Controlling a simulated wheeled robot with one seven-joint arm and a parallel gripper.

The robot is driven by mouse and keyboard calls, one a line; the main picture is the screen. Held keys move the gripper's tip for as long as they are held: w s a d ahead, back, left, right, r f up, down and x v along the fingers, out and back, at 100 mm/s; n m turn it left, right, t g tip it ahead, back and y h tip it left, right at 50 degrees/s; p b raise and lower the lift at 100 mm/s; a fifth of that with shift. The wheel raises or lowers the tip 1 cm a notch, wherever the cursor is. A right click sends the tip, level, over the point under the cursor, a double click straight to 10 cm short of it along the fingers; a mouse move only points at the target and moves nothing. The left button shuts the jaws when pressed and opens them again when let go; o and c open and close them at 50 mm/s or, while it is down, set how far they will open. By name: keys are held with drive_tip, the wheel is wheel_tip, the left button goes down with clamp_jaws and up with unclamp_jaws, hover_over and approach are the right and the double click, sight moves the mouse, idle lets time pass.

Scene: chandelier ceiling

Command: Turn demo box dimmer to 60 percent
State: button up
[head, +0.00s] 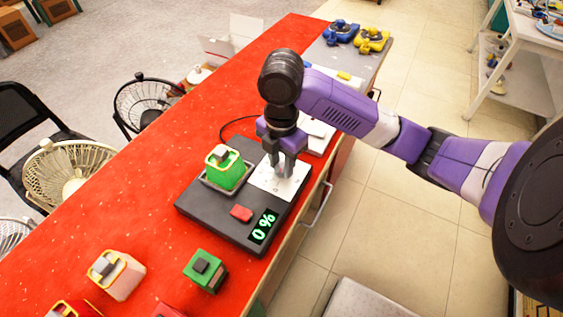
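The demo box (215,222) is a dark flat box on the red counter, tilted in the picture. Its display (263,226) reads 0 % in green digits. A white plate (268,183) lies at its upper right, seemingly the dimmer's panel. My gripper (284,172) points down at this plate, with its fingertips at or just above it. The dimmer knob is not clearly visible; the fingers cover the plate's middle. I cannot tell whether the fingers are closed on anything. A red button (241,213) sits beside the display. A green block-like item (226,168) stands in a socket on the box.
The red counter (160,180) has another green block (205,270) and a cream block (117,274) near the front. A white device stands behind my gripper. Blue (342,33) and yellow (372,40) items lie at the far end.

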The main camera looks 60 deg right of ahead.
clamp_jaws()
